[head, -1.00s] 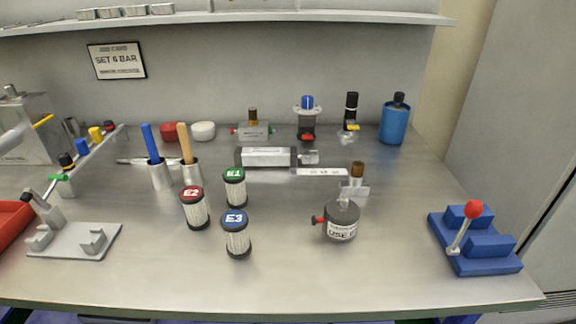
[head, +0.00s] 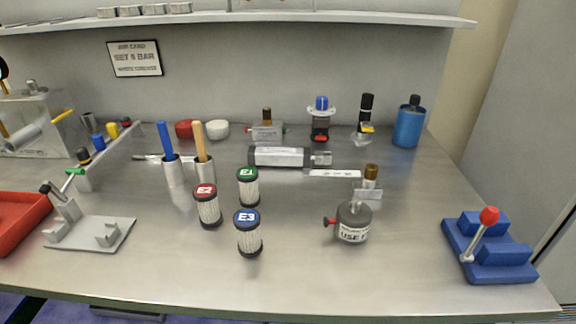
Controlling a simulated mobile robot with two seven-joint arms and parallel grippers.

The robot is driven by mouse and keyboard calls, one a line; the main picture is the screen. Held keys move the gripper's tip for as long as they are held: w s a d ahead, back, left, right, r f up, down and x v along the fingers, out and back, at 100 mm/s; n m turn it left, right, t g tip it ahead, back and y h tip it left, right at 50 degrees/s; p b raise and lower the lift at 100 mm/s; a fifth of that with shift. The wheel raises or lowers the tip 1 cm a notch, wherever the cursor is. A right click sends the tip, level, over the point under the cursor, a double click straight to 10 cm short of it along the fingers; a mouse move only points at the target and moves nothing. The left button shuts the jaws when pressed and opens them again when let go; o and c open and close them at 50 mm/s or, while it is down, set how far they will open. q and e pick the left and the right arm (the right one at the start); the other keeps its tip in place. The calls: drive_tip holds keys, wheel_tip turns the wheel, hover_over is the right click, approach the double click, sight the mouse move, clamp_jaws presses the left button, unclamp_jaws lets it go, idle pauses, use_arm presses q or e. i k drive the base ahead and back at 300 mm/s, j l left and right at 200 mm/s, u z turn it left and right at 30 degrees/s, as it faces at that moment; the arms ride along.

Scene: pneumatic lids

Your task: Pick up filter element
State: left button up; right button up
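Three filter elements stand upright on the metal bench in the head view, each a pale pleated cylinder with dark end rings. The red-topped E2 element (head: 207,207) is on the left. The green-topped E1 element (head: 248,188) is behind and to its right. The blue-topped E3 element (head: 248,234) is nearest the front edge. A grey pot (head: 353,224) with a red side knob stands to their right, its label partly reading "USE". Neither of my grippers is in view.
A grey clamp fixture (head: 92,232) and red tray (head: 20,222) are at left. Two cups with blue and wooden handles (head: 201,145) stand behind E2. A cylinder (head: 280,157) lies behind E1. A blue block with red-knobbed lever (head: 489,248) is at right. The front centre is clear.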

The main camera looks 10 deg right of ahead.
sight(204, 194)
drive_tip(key=i+j+z, duration=0.15)
drive_tip(key=i+z, duration=0.3)
drive_tip(key=i+j+z, duration=0.25)
drive_tip(key=z, duration=0.25)
